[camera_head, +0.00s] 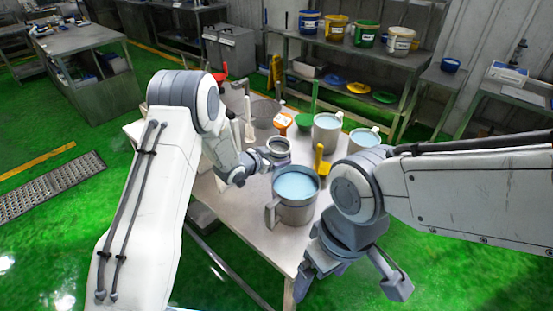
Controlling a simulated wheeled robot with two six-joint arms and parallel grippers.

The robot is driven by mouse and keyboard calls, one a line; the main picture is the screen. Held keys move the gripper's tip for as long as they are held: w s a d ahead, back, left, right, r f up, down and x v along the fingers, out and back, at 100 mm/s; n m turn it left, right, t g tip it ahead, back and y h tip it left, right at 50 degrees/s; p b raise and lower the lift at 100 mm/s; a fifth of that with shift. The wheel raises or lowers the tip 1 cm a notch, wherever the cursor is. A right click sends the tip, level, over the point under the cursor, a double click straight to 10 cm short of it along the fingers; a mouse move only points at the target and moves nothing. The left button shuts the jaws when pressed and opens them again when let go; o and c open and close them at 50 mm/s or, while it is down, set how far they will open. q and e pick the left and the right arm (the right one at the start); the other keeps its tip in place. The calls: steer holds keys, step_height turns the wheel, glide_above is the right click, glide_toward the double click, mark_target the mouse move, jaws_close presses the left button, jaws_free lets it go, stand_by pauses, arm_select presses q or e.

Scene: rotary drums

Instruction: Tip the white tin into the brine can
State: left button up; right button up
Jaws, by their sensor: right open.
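A small pale tin (279,146), which looks like the white tin, is above the table at the end of my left gripper (266,160). The jaws appear closed on its near left side; the tips are partly hidden. A large grey metal can (294,205) with a side handle and pale blue liquid stands just below and right of the tin. Two similar cans with pale blue liquid, one taller (327,134) and one to its right (364,140), stand behind; I cannot tell which is the brine can. My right gripper (352,283) is open and empty, off the table's near right corner.
A shelf rack (340,62) with coloured buckets stands behind. The table's front left is bare.

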arm_select(q)
steer(key=shift+w+a+r+m+t+y+b, duration=0.15)
steer(key=shift+a+r+m+t+y+b, duration=0.15)
steer(key=shift+m+b, duration=0.35)
steer(key=shift+w+a+r+m+t+y+b, duration=0.1)
steer(key=shift+a+m+t+y+b, duration=0.15)
steer(key=shift+m+y+b, duration=0.35)
steer(key=shift+w+a+r+m+t+b, duration=0.2)
steer(key=shift+m+t+b, duration=0.45)
steer(key=shift+b, duration=0.35)
steer(key=shift+m+y, duration=0.3)
steer(key=shift+b, duration=0.35)
steer(key=shift+m+t+b, duration=0.6)
steer(key=shift+m+b, duration=0.1)
steer(key=shift+m, duration=0.1)
steer(key=shift+s+d+f+m+t+y+b, duration=0.15)
steer(key=shift+m+t+y+b, duration=0.2)
steer(key=shift+m+b, duration=0.25)
steer(key=shift+d+f+m+t+y+b, duration=0.1)
steer(key=shift+m+t+y+b, duration=0.25)
steer(key=shift+m, duration=0.35)
steer(key=shift+s+d+r+m+t+b, duration=0.15)
steer(key=shift+m+t+b, duration=0.3)
steer(key=shift+m, duration=0.35)
steer(key=shift+s+d+r+m+t+b, duration=0.1)
steer(key=shift+r+m+t+b, duration=0.2)
steer(key=shift+b, duration=0.3)
steer(key=shift+s+d+r+m+t+b, duration=0.25)
steer(key=shift+r+m+t+b, duration=0.15)
steer(key=shift+m+b, duration=0.75)
